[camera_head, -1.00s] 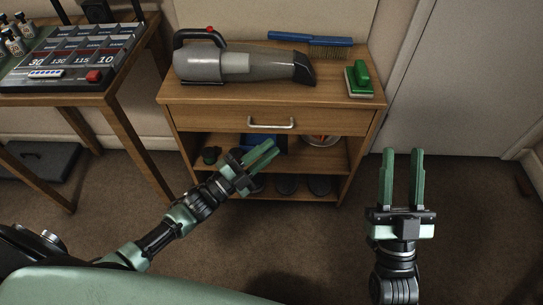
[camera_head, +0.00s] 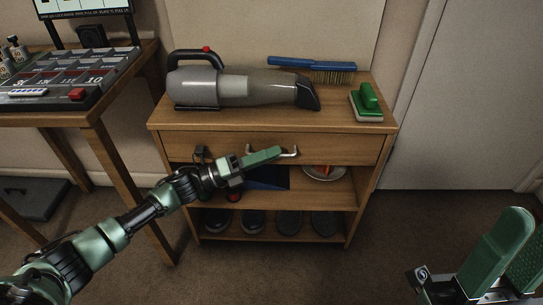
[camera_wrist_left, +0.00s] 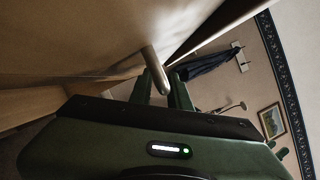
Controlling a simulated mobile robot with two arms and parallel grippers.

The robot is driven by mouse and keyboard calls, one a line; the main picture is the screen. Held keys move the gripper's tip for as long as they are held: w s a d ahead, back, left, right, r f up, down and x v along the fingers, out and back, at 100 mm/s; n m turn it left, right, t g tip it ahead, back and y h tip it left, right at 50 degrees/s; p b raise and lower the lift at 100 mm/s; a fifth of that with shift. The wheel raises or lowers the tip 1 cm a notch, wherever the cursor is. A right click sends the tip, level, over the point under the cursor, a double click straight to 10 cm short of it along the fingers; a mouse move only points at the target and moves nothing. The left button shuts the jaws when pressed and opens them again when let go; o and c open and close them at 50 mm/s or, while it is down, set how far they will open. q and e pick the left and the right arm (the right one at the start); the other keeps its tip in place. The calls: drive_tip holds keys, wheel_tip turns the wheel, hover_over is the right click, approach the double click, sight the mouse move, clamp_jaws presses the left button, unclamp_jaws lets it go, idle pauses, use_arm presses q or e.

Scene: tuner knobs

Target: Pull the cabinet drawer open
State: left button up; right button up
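The wooden cabinet (camera_head: 341,202) stands ahead, with its drawer (camera_head: 340,150) under the top; the drawer front looks flush with the cabinet. The silver bar handle (camera_head: 290,154) is partly hidden by my left gripper (camera_head: 276,153), whose fingers reach across the handle's left part. In the left wrist view the handle (camera_wrist_left: 154,66) runs down between the two fingertips (camera_wrist_left: 161,88). The gap there is narrow, and whether the fingers press on the bar is unclear. My right gripper (camera_head: 512,245) is open and empty at the lower right.
On the cabinet top are a handheld vacuum (camera_head: 240,87), a blue brush (camera_head: 312,68) and a green scrubber (camera_head: 367,102). Shelves below hold a bowl (camera_head: 324,174) and several dark shoes. A table (camera_head: 110,112) with a console stands left; floor at right is clear.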

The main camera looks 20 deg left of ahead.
use_arm(q)
drive_tip(key=shift+w+d, duration=0.15)
clamp_jaws()
idle(1.4)
